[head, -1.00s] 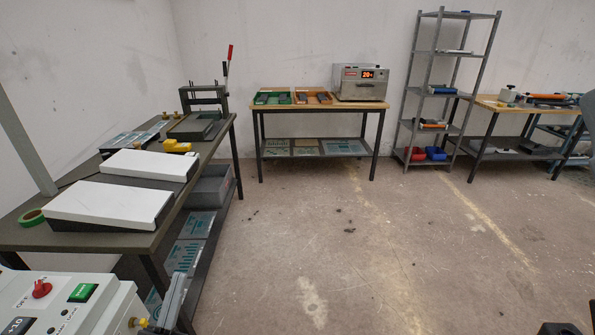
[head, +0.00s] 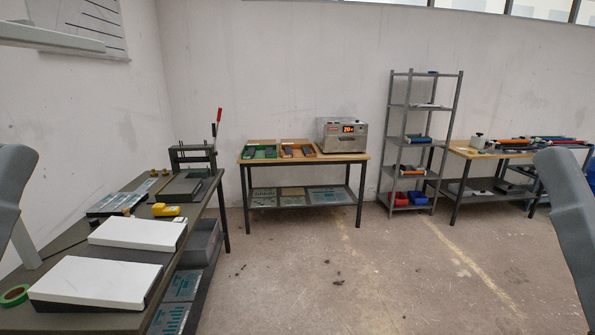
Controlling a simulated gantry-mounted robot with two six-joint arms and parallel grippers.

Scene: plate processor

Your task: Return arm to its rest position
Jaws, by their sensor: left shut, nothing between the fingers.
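A grey rounded part of my left arm stands upright at the left edge of the head view. A like part of my right arm stands at the right edge. No fingers of either gripper show, and neither part touches anything that I can see. The workbench (head: 62,243) lies at the lower left, with two white sloped-top units (head: 96,279) (head: 138,233) on it. The hand press (head: 192,160) with a red-tipped lever stands at its far end.
A yellow tool (head: 166,210) and green tape (head: 15,294) lie on the workbench. A back table (head: 300,159) holds coloured trays (head: 263,151) and a metal oven (head: 343,135) reading 20. Shelves (head: 425,107) and another table (head: 492,152) stand right.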

